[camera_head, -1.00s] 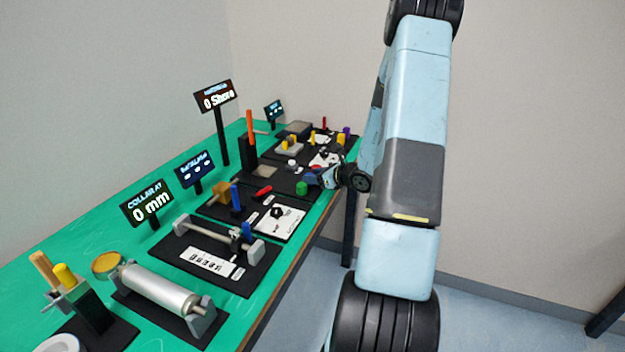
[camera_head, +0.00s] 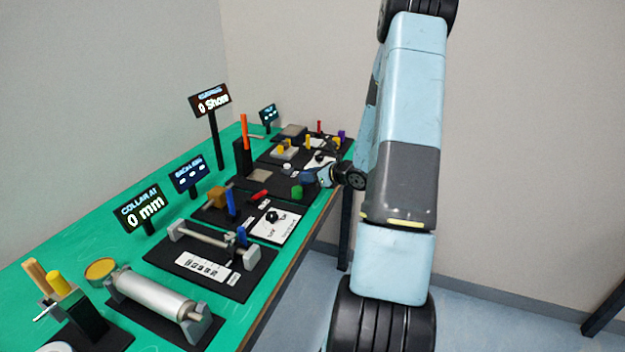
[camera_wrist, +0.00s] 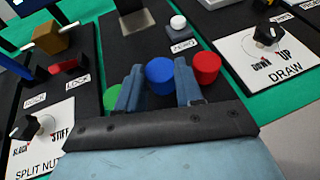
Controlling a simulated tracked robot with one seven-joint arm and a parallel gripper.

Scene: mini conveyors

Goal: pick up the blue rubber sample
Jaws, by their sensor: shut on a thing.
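The blue rubber sample (camera_wrist: 160,76) is a short blue cylinder between the two fingers of my gripper (camera_wrist: 158,88) in the wrist view. The fingers are shut on its left and right sides. A red sample (camera_wrist: 206,68) is just right of the right finger. A green sample (camera_wrist: 113,96) is just left of the left finger and partly hidden by it. In the head view my gripper (camera_head: 312,178) is low over the black plate, and the green sample (camera_head: 297,192) shows beside it. I cannot tell whether the blue sample is lifted.
A white round knob (camera_wrist: 178,22) stands beyond the samples. White dial cards for split nut (camera_wrist: 50,135) and draw (camera_wrist: 262,70) lie left and right. A red lever (camera_wrist: 68,67) and a brown block (camera_wrist: 52,38) are at left. The Shore display (camera_head: 210,101) stands behind.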

